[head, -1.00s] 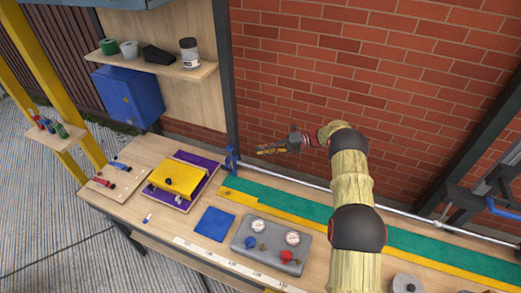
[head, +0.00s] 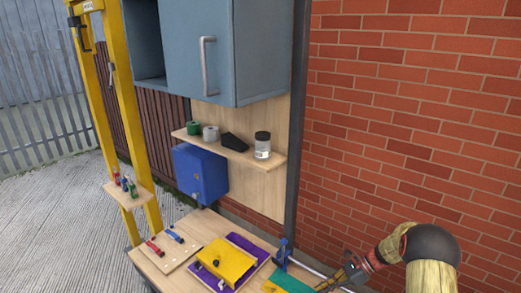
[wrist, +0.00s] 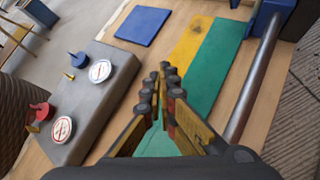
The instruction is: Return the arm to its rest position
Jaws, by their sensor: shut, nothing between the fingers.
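My gripper (wrist: 168,95) shows in the wrist view with its two fingers close together and nothing between them. It hangs above the workbench, over the green strip (wrist: 215,65). In the head view my gripper (head: 335,281) is at the lower right, partly cut off by the bottom edge, with my bent arm behind it in front of the brick wall (head: 420,110). The rest of my arm is out of view.
The wrist view shows a grey gauge panel (wrist: 115,90), a blue mat (wrist: 143,25) and a metal rail (wrist: 253,80).

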